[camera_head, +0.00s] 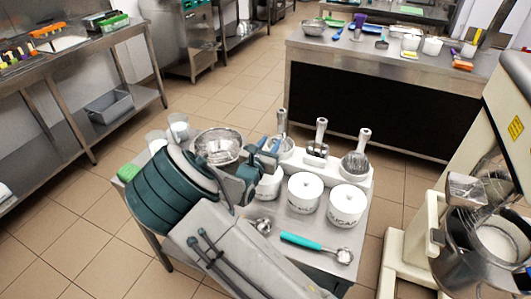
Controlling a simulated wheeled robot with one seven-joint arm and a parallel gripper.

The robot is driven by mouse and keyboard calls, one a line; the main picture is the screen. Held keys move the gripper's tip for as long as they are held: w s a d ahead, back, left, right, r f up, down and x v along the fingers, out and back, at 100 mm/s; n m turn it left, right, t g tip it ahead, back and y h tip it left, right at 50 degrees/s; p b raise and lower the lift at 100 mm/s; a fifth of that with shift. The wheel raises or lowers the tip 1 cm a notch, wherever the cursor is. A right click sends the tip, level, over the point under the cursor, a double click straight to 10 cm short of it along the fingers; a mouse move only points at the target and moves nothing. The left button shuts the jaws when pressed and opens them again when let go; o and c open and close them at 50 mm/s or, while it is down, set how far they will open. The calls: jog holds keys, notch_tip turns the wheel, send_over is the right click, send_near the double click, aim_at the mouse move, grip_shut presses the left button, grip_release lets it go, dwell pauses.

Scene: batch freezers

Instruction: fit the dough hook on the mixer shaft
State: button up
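The mixer (512,95) is a large cream machine at the right edge, with a steel bowl (465,245) and wire guard low on it. Its shaft cannot be made out. Three attachments with upright steel stems stand in a white rack (333,166) on the steel cart. The left one (281,121) is partly hidden behind my gripper and may be the dough hook. The middle one (320,137) looks like a flat beater, and the right one (356,160) is a whisk. My gripper (269,145) is close in front of the left attachment, its blue fingertips apart and apparently empty.
White lidded canisters (346,206), a steel bowl (217,146), a teal-handled scoop (302,241) and clear cups (178,126) crowd the cart (290,224). A counter (400,62) with utensils stands behind. Shelving (75,85) stands at left. Tiled floor is open around the cart.

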aim_at(280, 128)
jog(key=shift+b+x, duration=1)
jog(key=shift+x, duration=3.9)
grip_shut()
jog(key=c, duration=0.5)
grip_release()
jog(key=shift+c, duration=1)
jog(key=shift+r, duration=0.1)
